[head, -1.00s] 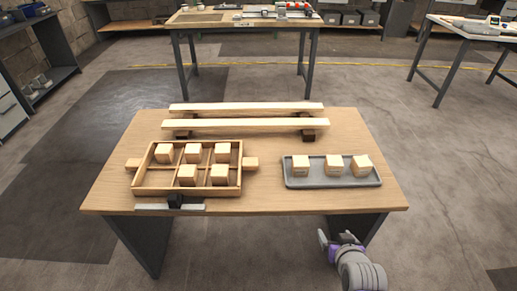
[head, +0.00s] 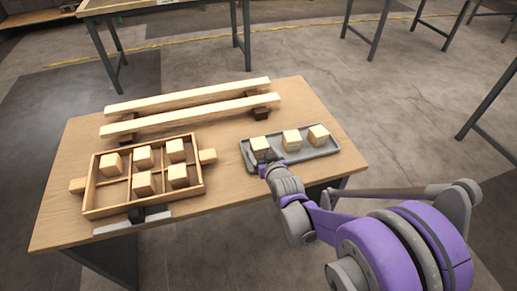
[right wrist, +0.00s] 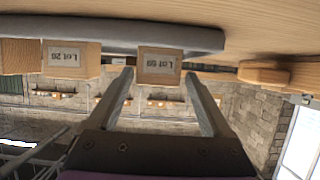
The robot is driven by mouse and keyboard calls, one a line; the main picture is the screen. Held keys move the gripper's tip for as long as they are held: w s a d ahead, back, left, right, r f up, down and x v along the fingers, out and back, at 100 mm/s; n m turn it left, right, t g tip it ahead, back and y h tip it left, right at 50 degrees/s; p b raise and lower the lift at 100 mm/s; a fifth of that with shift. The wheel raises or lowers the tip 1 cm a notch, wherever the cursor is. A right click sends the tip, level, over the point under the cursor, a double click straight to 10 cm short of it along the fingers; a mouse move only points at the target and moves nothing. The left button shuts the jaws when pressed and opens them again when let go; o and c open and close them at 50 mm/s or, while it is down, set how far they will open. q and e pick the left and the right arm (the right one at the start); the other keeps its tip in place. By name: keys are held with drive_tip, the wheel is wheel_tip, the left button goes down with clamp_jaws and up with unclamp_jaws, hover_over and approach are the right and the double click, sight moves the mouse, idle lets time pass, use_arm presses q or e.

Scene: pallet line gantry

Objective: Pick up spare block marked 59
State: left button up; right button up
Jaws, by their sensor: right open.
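Three pale wooden blocks stand in a row on a grey tray (head: 328,151) at the table's right side. The left block (head: 259,144) is just ahead of my right gripper (head: 265,162). In the right wrist view, which looks inverted, this block (right wrist: 159,65) shows a label starting "Lot"; its small number looks like 59 or 69. The open right fingers (right wrist: 158,84) point at it, one towards each side; I cannot tell if they reach around it. The neighbouring block (right wrist: 70,58) has a label that looks like "Lot 29". My left gripper is out of view.
A divided wooden crate (head: 88,190) with several blocks and side handles stands left of the tray. Two long pale bars (head: 190,96) lie on dark supports behind. Bare tabletop (head: 222,185) lies between crate and tray.

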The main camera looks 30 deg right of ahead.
sight(262, 151)
drive_tip(key=x, duration=0.4)
drive_tip(key=shift+w+d+f+b, duration=0.2)
drive_tip(key=shift+w+b, duration=0.1)
drive_tip(key=shift+b, duration=0.1)
drive_tip(key=c, duration=1.2)
